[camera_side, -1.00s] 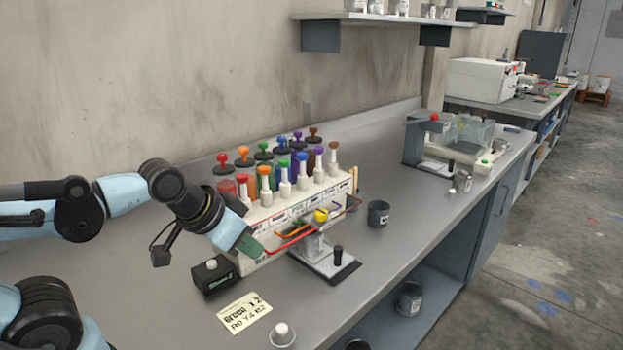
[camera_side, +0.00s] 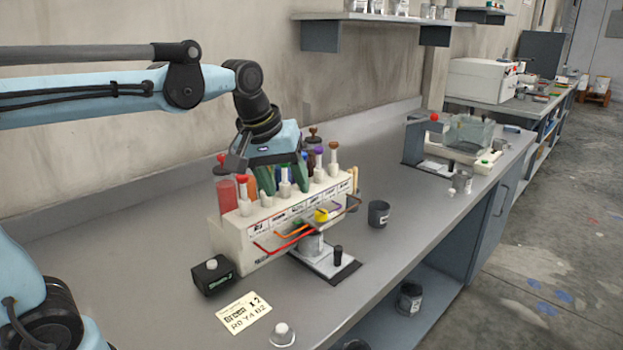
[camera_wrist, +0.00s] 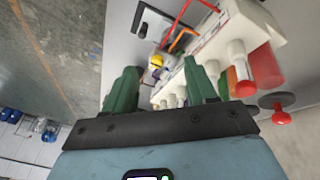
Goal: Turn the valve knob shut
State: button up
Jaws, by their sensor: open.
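A white paint dispenser rack (camera_side: 232,238) stands on the bench. White stems with coloured knobs line its front, among them a red knob (camera_side: 242,179), a purple knob (camera_side: 319,150) and a brown knob (camera_side: 333,145). I cannot tell which knob is the task's valve. My gripper (camera_side: 283,179) is open, its green fingers pointing down over the rack's middle and hiding several knobs. I cannot tell whether they touch one. In the wrist view, my gripper (camera_wrist: 160,68) has the red knob (camera_wrist: 244,89) right of its fingers.
Coloured tubes run from the rack to a yellow piece (camera_side: 321,215) above a small stand (camera_side: 328,262). A black button box (camera_side: 212,275), a card (camera_side: 243,313) and a white-capped pot (camera_side: 282,333) lie in front. A dark cup (camera_side: 378,214) stands right.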

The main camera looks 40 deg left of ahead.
jog(key=w+r+n+g, duration=0.2)
jog(key=w+n, duration=0.2)
jog(key=w, duration=0.2)
jog(key=n+g, duration=0.2)
jog(key=n, duration=0.5)
send_near(321, 212)
notch_tip(321, 212, down, 9)
jog(key=shift+w+r, duration=0.1)
jog(key=shift+r, duration=0.05)
jog(key=shift+c, duration=0.2)
jog(key=c, duration=1)
